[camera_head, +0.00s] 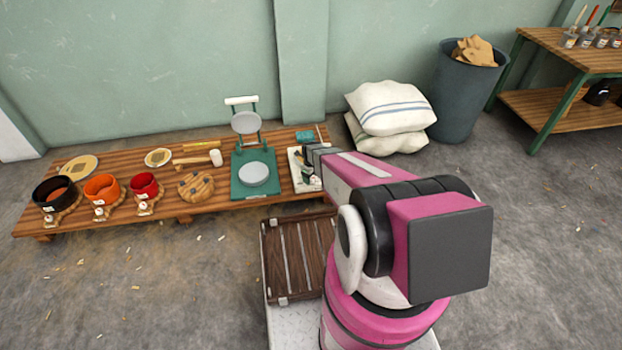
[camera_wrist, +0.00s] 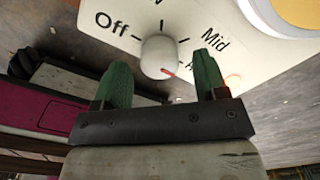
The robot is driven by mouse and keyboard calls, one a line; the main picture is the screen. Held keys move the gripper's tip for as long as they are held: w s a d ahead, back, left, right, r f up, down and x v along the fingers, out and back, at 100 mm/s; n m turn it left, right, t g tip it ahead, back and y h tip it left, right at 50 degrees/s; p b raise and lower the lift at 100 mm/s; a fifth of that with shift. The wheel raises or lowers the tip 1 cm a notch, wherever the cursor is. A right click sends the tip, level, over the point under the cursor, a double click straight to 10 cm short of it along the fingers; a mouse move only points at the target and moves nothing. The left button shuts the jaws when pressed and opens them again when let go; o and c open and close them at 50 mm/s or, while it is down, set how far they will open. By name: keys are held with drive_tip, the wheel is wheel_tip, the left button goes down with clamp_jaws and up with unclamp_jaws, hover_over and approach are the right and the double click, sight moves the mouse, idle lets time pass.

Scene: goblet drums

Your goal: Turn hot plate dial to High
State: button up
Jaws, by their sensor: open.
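The hot plate (camera_head: 313,186) is a pale panel near the right end of the low wooden table, partly hidden by my arm. In the wrist view its panel (camera_wrist: 125,15) shows Off at left, Mid at upper right, a cut-off label at the top, and another largely hidden behind my right finger. The white round dial (camera_wrist: 158,54) has a red mark at its lower right, pointing toward that hidden label. My gripper (camera_wrist: 161,60) is open, its green fingers either side of the dial with visible gaps. I cannot tell how deep the fingers reach.
A green press-like device (camera_head: 254,175) stands just left of the hot plate. The low table (camera_head: 222,200) also bears bowls, plates and a drum-like round item (camera_head: 196,186). White sacks (camera_head: 390,108) and a bin (camera_head: 467,88) stand to the right.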

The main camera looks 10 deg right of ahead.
wheel_tip(320, 180, up, 10)
idle(0.4)
drive_tip(key=shift+f, duration=0.1)
